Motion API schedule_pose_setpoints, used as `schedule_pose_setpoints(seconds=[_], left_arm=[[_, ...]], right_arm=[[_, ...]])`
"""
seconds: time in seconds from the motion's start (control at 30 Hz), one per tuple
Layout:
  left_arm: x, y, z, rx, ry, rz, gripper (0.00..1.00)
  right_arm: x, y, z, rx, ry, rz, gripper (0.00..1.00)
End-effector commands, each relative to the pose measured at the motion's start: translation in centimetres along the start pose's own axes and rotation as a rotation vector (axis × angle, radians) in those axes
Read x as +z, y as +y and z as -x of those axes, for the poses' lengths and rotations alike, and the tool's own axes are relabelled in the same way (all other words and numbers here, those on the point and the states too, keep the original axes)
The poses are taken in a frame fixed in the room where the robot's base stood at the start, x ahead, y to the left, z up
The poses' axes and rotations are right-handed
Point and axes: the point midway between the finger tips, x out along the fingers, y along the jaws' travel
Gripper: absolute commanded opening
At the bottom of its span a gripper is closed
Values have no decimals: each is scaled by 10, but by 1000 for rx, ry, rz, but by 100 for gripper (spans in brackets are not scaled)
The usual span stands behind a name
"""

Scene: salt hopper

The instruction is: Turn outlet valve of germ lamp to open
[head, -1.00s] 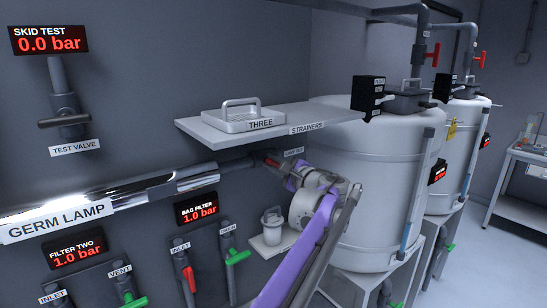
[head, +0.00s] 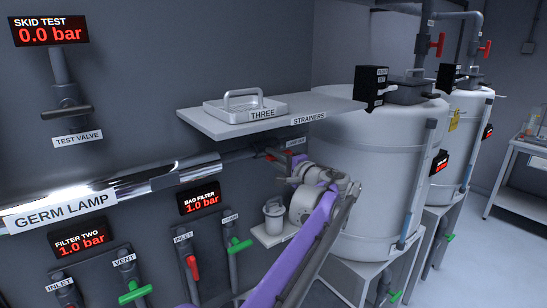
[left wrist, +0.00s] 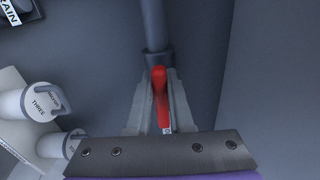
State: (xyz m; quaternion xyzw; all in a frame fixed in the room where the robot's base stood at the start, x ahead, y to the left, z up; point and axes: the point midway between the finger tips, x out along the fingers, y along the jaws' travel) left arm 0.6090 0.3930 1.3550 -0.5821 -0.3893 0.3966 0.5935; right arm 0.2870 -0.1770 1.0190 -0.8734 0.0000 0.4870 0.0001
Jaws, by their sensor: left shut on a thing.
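The germ lamp (head: 130,190) is a shiny pipe on the wall at the left. Its outlet pipe runs right to a valve with a red handle (head: 275,155), below the strainer shelf; a small label beside it is too small to read surely. In the left wrist view the red handle (left wrist: 160,97) lies between the two fingers, in line with the grey pipe (left wrist: 155,35). My left gripper (head: 289,161) is shut on this handle; its fingers also show in the left wrist view (left wrist: 160,110). My right gripper is in neither view.
A shelf (head: 200,122) with a strainer tray (head: 245,108) is just above my left gripper. A white tank (head: 370,180) stands close at its right. A small shelf with a canister (head: 273,217) is below. Other valves (head: 193,268) line the wall at the left.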

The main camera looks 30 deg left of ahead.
Motion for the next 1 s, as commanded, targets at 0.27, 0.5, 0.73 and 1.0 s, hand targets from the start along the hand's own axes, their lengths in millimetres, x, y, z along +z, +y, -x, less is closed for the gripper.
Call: schedule_pose_setpoints(seconds=[0.27,0.5,0.73,1.0], left_arm=[[0,0,0,0,0,2,0],[0,0,0,0,0,2,47],[0,0,0,0,0,2,50],[-1,2,21,1,3,0,50]], right_arm=[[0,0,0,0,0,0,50],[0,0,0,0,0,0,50],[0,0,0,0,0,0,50],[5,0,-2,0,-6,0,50]])
